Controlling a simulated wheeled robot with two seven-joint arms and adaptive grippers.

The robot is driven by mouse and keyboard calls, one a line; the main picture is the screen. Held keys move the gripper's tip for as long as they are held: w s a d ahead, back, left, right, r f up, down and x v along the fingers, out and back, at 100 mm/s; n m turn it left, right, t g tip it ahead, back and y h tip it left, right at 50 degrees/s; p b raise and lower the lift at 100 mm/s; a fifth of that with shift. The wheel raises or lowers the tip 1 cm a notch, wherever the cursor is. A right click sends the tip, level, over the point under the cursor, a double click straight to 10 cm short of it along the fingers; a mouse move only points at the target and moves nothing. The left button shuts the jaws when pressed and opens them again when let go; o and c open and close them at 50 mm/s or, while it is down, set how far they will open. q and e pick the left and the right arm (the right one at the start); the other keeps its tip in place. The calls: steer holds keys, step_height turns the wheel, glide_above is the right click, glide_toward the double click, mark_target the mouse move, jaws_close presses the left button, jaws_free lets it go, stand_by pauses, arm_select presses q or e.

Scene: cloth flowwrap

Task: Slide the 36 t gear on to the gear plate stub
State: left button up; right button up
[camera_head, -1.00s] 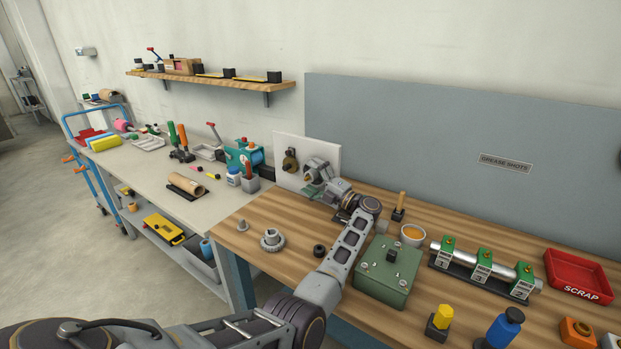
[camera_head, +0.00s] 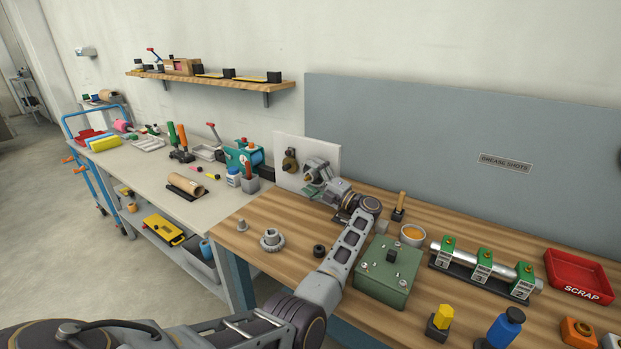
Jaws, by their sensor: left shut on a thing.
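The pale gear plate (camera_head: 330,150) stands upright at the back of the wooden bench. A dark and brass round piece (camera_head: 290,160) is mounted on its left part. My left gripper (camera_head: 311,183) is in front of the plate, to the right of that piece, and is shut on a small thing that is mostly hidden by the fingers. I cannot tell whether that thing touches the plate or sits on a stub. A metal gear (camera_head: 271,240) lies on the bench at the left, with a smaller stepped metal piece (camera_head: 242,226) beside it. My right gripper is not in view.
A green box (camera_head: 388,272) stands right of my left forearm. A black ring (camera_head: 319,251), an orange-filled bowl (camera_head: 412,236), a silver roller with green blocks (camera_head: 483,262) and a red scrap tray (camera_head: 580,277) are also on the bench.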

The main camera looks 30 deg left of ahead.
arm_select(q)
steer(key=shift+r, duration=0.1)
stand_by(0.3)
steer(key=o, duration=0.7)
steer(key=shift+d+f, duration=0.2)
